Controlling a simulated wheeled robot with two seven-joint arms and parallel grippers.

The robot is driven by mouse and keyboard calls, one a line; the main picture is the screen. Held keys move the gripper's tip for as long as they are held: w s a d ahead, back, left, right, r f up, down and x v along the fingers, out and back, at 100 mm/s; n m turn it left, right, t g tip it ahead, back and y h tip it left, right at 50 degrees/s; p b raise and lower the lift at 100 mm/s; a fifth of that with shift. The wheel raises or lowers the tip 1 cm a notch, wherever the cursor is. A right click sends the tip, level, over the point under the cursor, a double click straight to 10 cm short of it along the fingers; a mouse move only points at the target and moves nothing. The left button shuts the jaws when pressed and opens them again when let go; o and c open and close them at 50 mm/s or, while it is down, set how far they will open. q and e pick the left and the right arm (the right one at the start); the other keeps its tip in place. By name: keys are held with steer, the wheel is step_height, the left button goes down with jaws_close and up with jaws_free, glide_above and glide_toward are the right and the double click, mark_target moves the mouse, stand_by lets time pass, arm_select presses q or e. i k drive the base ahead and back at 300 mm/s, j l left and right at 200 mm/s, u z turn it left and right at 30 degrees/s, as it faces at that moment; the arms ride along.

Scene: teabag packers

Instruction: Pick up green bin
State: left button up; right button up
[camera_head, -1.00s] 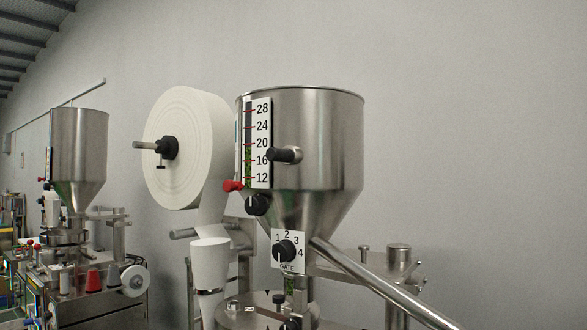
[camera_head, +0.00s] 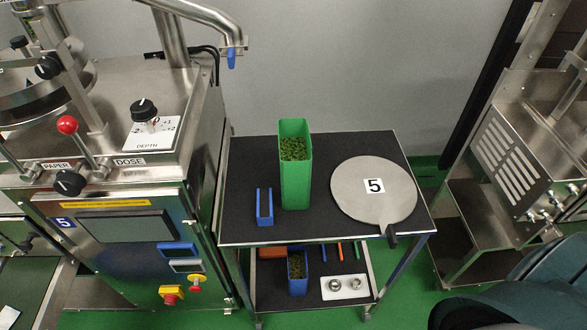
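The green bin (camera_head: 295,185) is a tall, open-topped, upright container with dark green leafy bits inside. It stands on the black top of a small cart (camera_head: 245,160), towards the middle. Neither of my grippers shows in the head view, so nothing is seen touching the bin.
A small blue holder (camera_head: 264,207) stands left of the bin. A round grey lid marked 5 (camera_head: 372,190) lies to its right. The lower shelf holds a blue bin (camera_head: 297,272) and a white tray (camera_head: 345,287). A packing machine (camera_head: 125,220) stands close on the left.

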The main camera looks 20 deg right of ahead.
mark_target(295, 144)
steer(key=k+l, duration=0.25)
steer(key=l, duration=0.2)
steer(key=l+u, duration=0.15)
steer(key=l, duration=0.85)
steer(key=l+u, duration=0.15)
steer(key=l, duration=0.9)
steer(key=i+l, duration=0.1)
steer(key=l, duration=0.65)
steer(key=u, duration=0.05)
